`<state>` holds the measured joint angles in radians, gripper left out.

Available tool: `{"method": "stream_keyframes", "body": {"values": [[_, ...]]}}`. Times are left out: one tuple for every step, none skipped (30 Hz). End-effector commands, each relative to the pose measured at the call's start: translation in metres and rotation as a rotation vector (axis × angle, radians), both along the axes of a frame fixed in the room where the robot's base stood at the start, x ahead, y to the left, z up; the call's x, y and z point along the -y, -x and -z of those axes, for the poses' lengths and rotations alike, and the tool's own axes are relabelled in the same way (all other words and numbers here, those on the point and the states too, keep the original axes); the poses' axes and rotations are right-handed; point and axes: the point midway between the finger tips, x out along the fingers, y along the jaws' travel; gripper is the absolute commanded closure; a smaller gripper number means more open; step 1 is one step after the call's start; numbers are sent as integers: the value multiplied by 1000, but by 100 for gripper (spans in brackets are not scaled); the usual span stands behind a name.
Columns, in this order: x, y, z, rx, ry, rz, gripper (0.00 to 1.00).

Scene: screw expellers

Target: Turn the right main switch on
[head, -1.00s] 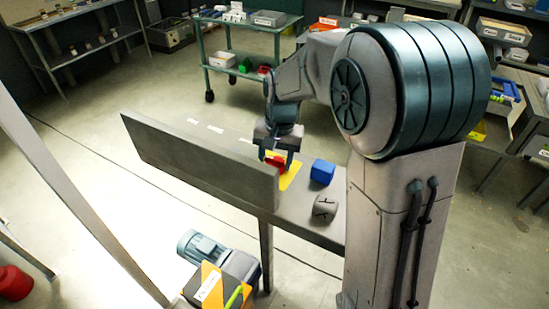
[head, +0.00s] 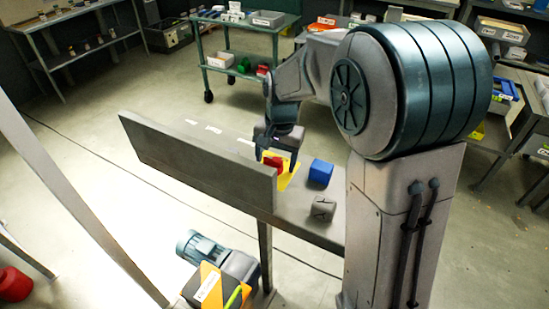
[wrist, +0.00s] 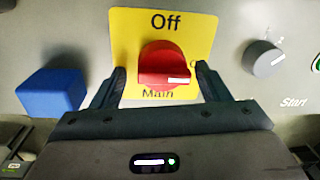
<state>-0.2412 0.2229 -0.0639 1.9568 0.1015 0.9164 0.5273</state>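The main switch is a red rotary knob (wrist: 166,66) on a yellow plate (wrist: 203,30) marked "Off" at the top and "Main" below. Its white mark points to the right in the wrist view, where a partly covered letter "O" shows. My gripper (wrist: 161,78) is open, with one finger on each side of the knob and small gaps visible. In the head view, the red knob (head: 273,164) is on the panel top behind a grey board, and my gripper (head: 277,153) is just over it. A second main switch cannot be made out.
A blue block-like knob (wrist: 50,91) sits left of the yellow plate, and a grey dial (wrist: 264,58) with "Start" lettering nearby sits right. In the head view, the tall grey board (head: 195,160) stands along the panel's near edge. A green trolley (head: 245,60) stands behind.

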Motion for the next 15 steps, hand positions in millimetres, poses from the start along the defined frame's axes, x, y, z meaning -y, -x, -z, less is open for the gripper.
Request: {"method": "stream_keyframes", "body": {"values": [[-1,0,0,-1,0,-3,31],[-1,1,0,-2,-1,-3,31],[-2,1,1,-2,0,-4,31],[-2,1,1,-2,0,-4,31],[-2,1,0,-2,0,-5,31],[-2,1,-1,-1,-1,-5,31],[-2,1,-2,-1,-1,-5,31],[-2,1,-4,-1,-1,-5,31],[-2,0,-8,1,-1,-5,31],[-1,1,-12,1,-1,-5,31],[-1,1,-17,1,-1,-4,31],[0,1,-24,3,-1,-4,31],[1,1,-30,3,-1,-4,31],[1,1,-37,4,-1,-3,31],[2,1,-46,4,-1,-3,31]]}}
